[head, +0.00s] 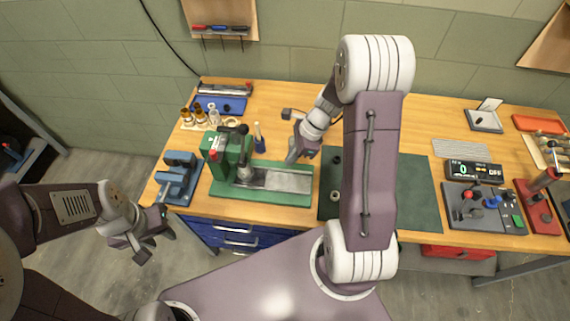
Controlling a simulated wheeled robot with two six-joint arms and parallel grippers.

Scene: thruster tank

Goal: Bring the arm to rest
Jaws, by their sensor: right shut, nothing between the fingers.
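My right arm reaches up and over the wooden workbench (270,100). Its gripper (292,157) is shut and empty, low over the bench by the right end of the green machine (262,196). I cannot tell whether it touches anything there. My left arm comes in from the left, and its gripper (155,247) hangs in front of the bench's left end, over the floor. Its fingers are apart and nothing shows between them. My right arm's links hide part of the bench's middle.
A blue vise (178,178) stands at the bench's left end, near my left gripper. Bottles (200,116) and a blue tray (218,105) are behind. A dark green mat (415,195) lies in the middle. A control box (484,208) and display (474,171) stand right.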

